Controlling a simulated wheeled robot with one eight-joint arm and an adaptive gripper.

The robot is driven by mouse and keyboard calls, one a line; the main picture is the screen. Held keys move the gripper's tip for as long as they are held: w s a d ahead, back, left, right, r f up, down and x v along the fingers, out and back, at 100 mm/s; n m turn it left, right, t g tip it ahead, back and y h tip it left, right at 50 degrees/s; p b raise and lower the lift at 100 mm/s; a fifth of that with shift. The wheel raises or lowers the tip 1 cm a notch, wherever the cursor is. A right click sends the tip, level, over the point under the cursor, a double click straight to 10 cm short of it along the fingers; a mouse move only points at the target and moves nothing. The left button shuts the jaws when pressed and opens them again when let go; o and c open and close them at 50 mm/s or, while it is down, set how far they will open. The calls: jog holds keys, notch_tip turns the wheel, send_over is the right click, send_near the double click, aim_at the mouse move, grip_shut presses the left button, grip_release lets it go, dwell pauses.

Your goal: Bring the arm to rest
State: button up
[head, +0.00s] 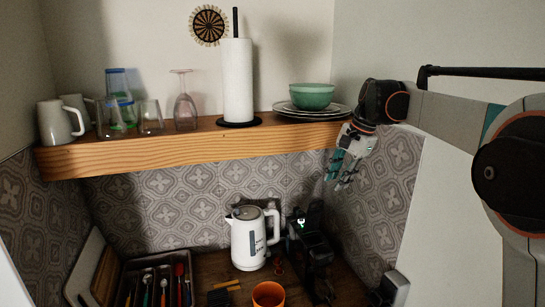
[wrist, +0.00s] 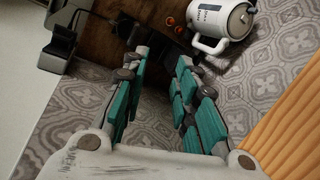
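My gripper (head: 343,170) hangs at the right end of the wooden shelf in the head view, just below the shelf's height and in front of the tiled wall. Its fingers point down. In the wrist view my gripper (wrist: 158,85) shows its two teal-padded fingers apart, with nothing between them. Beyond the fingers lie tiles and the dark wood counter below. My arm reaches in from the right side of the head view.
The shelf (head: 200,146) bears mugs, glasses, a paper towel roll (head: 237,80) and a green bowl (head: 311,97) on plates near my wrist. Below stand a white kettle (head: 248,240), a black machine (head: 312,250), an orange cup (head: 268,294) and a cutlery tray (head: 128,268).

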jog(key=s+f+n+t+h+b, duration=0.15)
jog(key=s+f+n+b, duration=0.4)
jog(key=s, duration=0.85)
jog(key=s+f+n+t+h+b, duration=0.1)
jog(key=s+f+n+t+b, duration=0.15)
jog(key=s+f, duration=0.85)
jog(key=s+f+n+t+b, duration=0.1)
jog(key=s+f+n+b, duration=0.1)
jog(key=s+f, duration=0.5)
jog(key=s+b, duration=0.1)
jog(key=s, duration=0.3)
jog(key=shift+s+d+f+n+h, duration=0.2)
jog(key=shift+s+n+h, duration=0.1)
jog(key=shift+n+h, duration=0.1)
